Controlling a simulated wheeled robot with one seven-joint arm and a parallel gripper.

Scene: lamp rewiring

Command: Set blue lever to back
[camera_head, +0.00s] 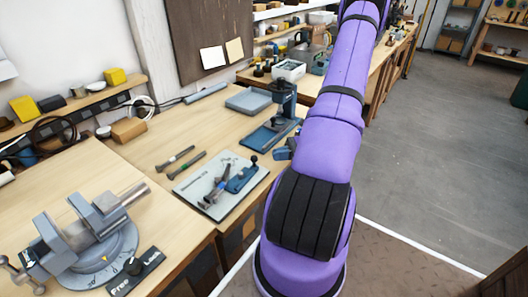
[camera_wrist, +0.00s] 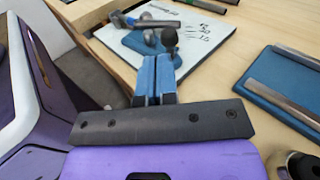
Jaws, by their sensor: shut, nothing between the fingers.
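The blue lever device (camera_head: 241,180) sits on a pale printed board (camera_head: 190,188) on the workbench, with its black knob (camera_head: 254,158) standing up toward the back right. In the wrist view the black knob (camera_wrist: 169,36) shows just beyond the fingertips, with its blue base (camera_wrist: 145,43) behind and to the left. My gripper (camera_wrist: 157,60) is shut and empty, its two blue fingers side by side. The fingertips overlap the picture just below the knob; I cannot tell if they touch it. In the head view my purple arm hides most of the gripper.
A dark metal tool (camera_head: 214,190) lies on the board beside the lever. Two hand tools (camera_head: 180,160) lie behind it. A blue-based press (camera_head: 275,128) stands at the back right. A grey vise (camera_head: 88,235) with a dial is at front left. Bare wood separates them.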

